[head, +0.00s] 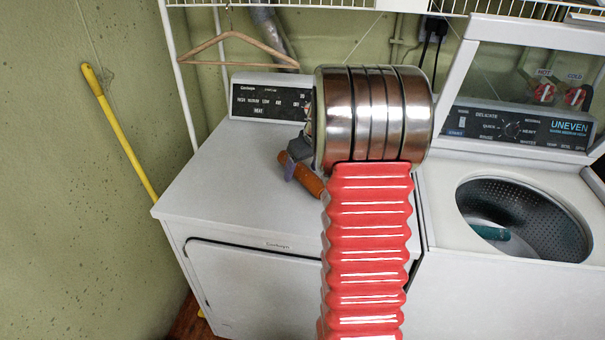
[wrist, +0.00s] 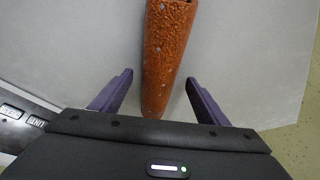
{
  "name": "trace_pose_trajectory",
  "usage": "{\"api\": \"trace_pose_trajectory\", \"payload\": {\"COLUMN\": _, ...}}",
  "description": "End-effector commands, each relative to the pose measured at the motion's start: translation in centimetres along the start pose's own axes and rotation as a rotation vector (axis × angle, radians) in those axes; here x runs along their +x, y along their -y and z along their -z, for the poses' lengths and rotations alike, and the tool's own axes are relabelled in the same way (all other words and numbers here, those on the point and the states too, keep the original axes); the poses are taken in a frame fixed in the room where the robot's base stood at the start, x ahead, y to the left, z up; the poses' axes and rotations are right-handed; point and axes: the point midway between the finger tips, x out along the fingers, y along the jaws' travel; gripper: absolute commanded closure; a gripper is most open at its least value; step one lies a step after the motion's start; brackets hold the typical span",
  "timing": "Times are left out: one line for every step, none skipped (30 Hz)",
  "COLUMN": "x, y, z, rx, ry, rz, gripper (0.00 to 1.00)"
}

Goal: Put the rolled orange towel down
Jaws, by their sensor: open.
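The rolled orange towel (wrist: 166,55) lies on the white dryer top, and its near end is between and just ahead of my fingers in the wrist view. In the head view a short part of the towel (head: 308,181) shows beside my gripper (head: 288,165); the rest is hidden behind my red and steel arm. My gripper (wrist: 158,95) is open, with its two purple fingers apart on either side of the towel and a visible gap to each. The towel appears to rest on the dryer top (head: 232,190).
The dryer's control panel (head: 268,100) stands at its back. At right is a washer (head: 505,285) with its lid up and a teal thing (head: 490,232) in the drum. A wooden hanger (head: 232,50) hangs above the dryer, and a yellow pole (head: 120,135) leans on the left wall. The dryer's front left top is clear.

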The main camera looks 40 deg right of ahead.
Motion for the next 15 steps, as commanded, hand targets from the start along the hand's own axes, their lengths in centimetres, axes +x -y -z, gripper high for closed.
{"api": "trace_pose_trajectory", "payload": {"x": -0.02, "y": -0.01, "z": 0.00, "rx": 0.000, "ry": 0.000, "rz": 0.000, "gripper": 0.32}}
{"api": "trace_pose_trajectory", "payload": {"x": -0.02, "y": -0.01, "z": 0.00, "rx": 0.000, "ry": 0.000, "rz": 0.000, "gripper": 0.32}}
{"api": "trace_pose_trajectory", "payload": {"x": -0.02, "y": -0.01, "z": 0.00, "rx": 0.000, "ry": 0.000, "rz": 0.000, "gripper": 0.32}}
{"api": "trace_pose_trajectory", "payload": {"x": -0.02, "y": -0.02, "z": 0.00, "rx": 0.000, "ry": 0.000, "rz": 0.000, "gripper": 0.32}}
{"api": "trace_pose_trajectory", "payload": {"x": -0.02, "y": -0.02, "z": 0.00, "rx": 0.000, "ry": 0.000, "rz": 0.000, "gripper": 0.34}}
{"api": "trace_pose_trajectory", "payload": {"x": -0.03, "y": -0.02, "z": 0.00, "rx": 0.000, "ry": 0.000, "rz": 0.000, "gripper": 0.37}}
{"api": "trace_pose_trajectory", "payload": {"x": -0.03, "y": -0.02, "z": 0.00, "rx": 0.000, "ry": 0.000, "rz": 0.000, "gripper": 0.39}}
{"api": "trace_pose_trajectory", "payload": {"x": -0.03, "y": -0.02, "z": 0.00, "rx": 0.000, "ry": 0.000, "rz": 0.000, "gripper": 0.41}}
{"api": "trace_pose_trajectory", "payload": {"x": -0.03, "y": -0.02, "z": 0.00, "rx": 0.000, "ry": 0.000, "rz": 0.000, "gripper": 0.44}}
{"api": "trace_pose_trajectory", "payload": {"x": -0.03, "y": -0.03, "z": -0.01, "rx": 0.000, "ry": 0.000, "rz": 0.000, "gripper": 0.46}}
{"api": "trace_pose_trajectory", "payload": {"x": -0.03, "y": -0.03, "z": -0.01, "rx": 0.000, "ry": 0.000, "rz": 0.000, "gripper": 0.48}}
{"api": "trace_pose_trajectory", "payload": {"x": -0.03, "y": -0.03, "z": -0.01, "rx": 0.000, "ry": 0.000, "rz": 0.000, "gripper": 0.51}}
{"api": "trace_pose_trajectory", "payload": {"x": -0.03, "y": -0.03, "z": -0.01, "rx": 0.000, "ry": 0.000, "rz": 0.000, "gripper": 0.53}}
{"api": "trace_pose_trajectory", "payload": {"x": -0.03, "y": -0.04, "z": -0.01, "rx": 0.001, "ry": 0.000, "rz": 0.000, "gripper": 0.55}}
{"api": "trace_pose_trajectory", "payload": {"x": -0.03, "y": -0.04, "z": -0.01, "rx": 0.001, "ry": 0.000, "rz": 0.000, "gripper": 0.58}}
